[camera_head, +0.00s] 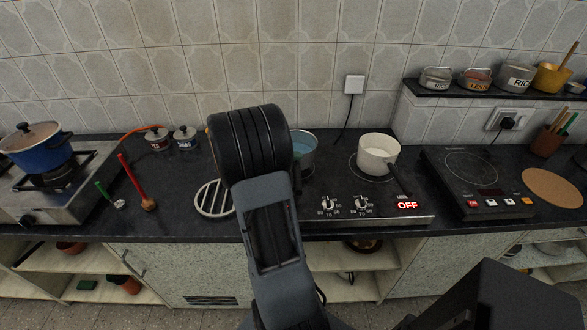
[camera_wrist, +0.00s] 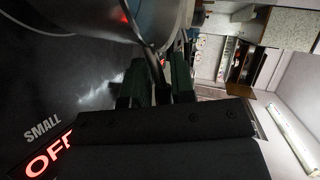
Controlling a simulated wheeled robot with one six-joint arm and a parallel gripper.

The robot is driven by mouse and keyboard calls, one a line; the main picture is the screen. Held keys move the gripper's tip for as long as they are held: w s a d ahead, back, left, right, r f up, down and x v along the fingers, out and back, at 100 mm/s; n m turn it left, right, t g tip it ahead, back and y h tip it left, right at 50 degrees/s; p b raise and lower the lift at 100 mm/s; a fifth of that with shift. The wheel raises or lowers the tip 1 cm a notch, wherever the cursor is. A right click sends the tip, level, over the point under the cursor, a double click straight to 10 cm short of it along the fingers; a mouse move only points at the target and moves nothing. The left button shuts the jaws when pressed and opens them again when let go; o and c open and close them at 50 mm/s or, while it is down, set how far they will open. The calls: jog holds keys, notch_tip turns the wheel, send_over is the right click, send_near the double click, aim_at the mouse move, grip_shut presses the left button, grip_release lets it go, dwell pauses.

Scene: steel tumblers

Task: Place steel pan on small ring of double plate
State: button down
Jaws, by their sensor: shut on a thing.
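The steel pan (camera_head: 304,150) shows in the head view behind my arm, with bluish contents, over the left part of the double plate (camera_head: 385,209). My arm hides much of it. In the wrist view my gripper (camera_wrist: 157,82) is shut on the handle of the steel pan (camera_wrist: 165,20), whose shiny wall fills the top. A lit red OFF display labelled SMALL (camera_wrist: 48,150) lies at the lower left there. The small ring is hidden behind my arm and the pan. I cannot tell whether the pan touches the plate.
A cream pan (camera_head: 378,155) stands on the right ring. A separate black cooker (camera_head: 475,195) is further right. A round white grille trivet (camera_head: 214,199) and two spoons lie left of my arm. A blue pot (camera_head: 38,147) sits on the gas stove at far left.

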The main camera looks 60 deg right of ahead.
jog(key=shift+w+d+f, duration=0.1)
jog(key=shift+f, duration=0.8)
jog(key=shift+w+d+f, duration=0.1)
jog(key=shift+f, duration=0.85)
jog(key=c, duration=1)
grip_release()
jog(key=shift+o, duration=0.2)
